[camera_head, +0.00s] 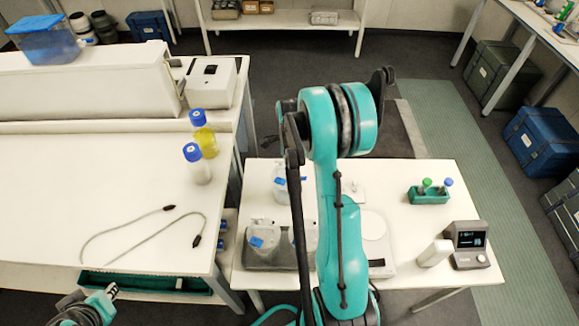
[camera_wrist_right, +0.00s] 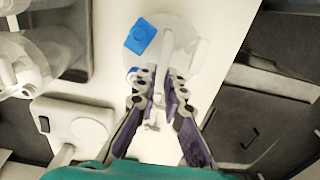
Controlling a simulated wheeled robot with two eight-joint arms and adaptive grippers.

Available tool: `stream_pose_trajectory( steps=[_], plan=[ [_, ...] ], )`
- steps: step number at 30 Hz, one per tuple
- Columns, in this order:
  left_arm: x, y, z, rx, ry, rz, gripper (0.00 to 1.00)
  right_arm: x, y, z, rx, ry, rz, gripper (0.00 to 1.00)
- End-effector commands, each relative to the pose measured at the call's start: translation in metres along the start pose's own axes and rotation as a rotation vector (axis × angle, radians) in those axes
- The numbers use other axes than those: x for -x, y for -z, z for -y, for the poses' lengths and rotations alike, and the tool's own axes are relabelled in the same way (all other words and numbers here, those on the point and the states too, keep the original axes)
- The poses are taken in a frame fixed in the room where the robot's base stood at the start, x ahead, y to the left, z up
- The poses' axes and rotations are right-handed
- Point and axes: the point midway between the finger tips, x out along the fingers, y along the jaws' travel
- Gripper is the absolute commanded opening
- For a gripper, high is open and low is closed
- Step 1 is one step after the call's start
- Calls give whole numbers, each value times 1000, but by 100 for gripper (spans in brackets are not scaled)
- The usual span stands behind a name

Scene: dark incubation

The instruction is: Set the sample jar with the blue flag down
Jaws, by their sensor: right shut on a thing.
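The held jar (camera_wrist_right: 178,35) is pale and translucent, with a blue flag (camera_wrist_right: 140,37) on its left side in the right wrist view. My right gripper (camera_wrist_right: 154,78) is shut on its upright handle piece. In the head view this jar (camera_head: 281,187) is partly hidden behind my right arm, over the far left part of the white table. I cannot tell whether its base touches the tabletop. Another blue-flagged jar (camera_head: 263,238) stands in a grey tray (camera_head: 276,263) nearer me.
A green rack (camera_head: 428,198) with capped bottles, a small display device (camera_head: 468,244) and a white scale (camera_head: 376,253) share the table. The left bench (camera_head: 90,200) bears two blue-capped bottles and a looped cable. Bare tabletop lies around the held jar.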

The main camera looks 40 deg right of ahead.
Motion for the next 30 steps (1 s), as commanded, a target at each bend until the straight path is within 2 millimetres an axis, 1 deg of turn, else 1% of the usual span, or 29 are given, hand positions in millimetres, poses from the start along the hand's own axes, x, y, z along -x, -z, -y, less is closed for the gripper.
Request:
stream_pose_trajectory(
  steps=[5,10,11,12,13,23,26,29,30],
  plan=[
    [1,1,0,0,0,0,20,1,0,0,0,0,0,0],
    [-3,-2,0,0,0,0,20,-3,0,0,0,0,0,0],
    [-2,-1,0,0,0,0,20,-2,0,0,0,0,0,17],
    [-2,-1,0,0,0,0,20,-2,0,0,0,0,0,28],
    [-2,-1,0,0,0,0,20,-2,0,0,0,0,0,30],
    [0,0,0,0,0,0,20,0,0,0,0,0,0,30],
    [3,2,0,0,0,0,20,10,0,0,0,0,0,30],
    [7,5,0,0,0,0,20,29,0,0,0,0,0,30],
    [9,6,0,0,0,0,20,38,0,0,0,0,0,30]
  ],
)
